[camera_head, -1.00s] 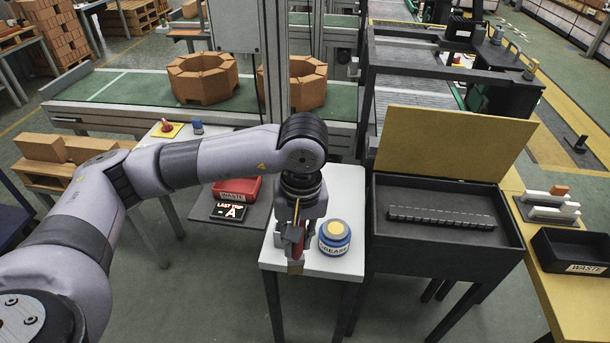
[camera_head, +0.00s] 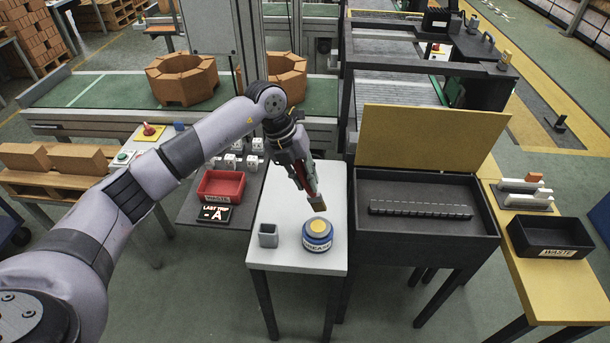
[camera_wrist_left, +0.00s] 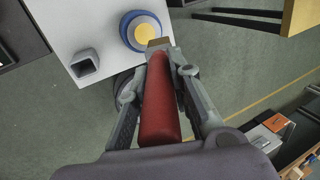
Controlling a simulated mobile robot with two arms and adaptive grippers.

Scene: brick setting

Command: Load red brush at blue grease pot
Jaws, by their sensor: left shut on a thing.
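My left gripper (camera_head: 300,176) is shut on the red brush (camera_head: 309,184), which is tilted with its tan bristle tip pointing down. The brush handle also shows between the fingers in the left wrist view (camera_wrist_left: 160,105). The blue grease pot (camera_head: 317,236) has a yellow top and stands on the white table (camera_head: 284,262). The bristle tip is above and just behind the pot in the head view, apart from it as far as I can tell. In the wrist view the tip lies near the edge of the pot (camera_wrist_left: 140,31). My right gripper is not in view.
A grey square holder (camera_head: 268,236), open at the top, stands left of the pot. A red waste bin (camera_head: 221,186) and a sign stand further left. A black case (camera_head: 425,235) with a raised yellow lid stands right of the table. A black waste tray (camera_head: 557,238) is far right.

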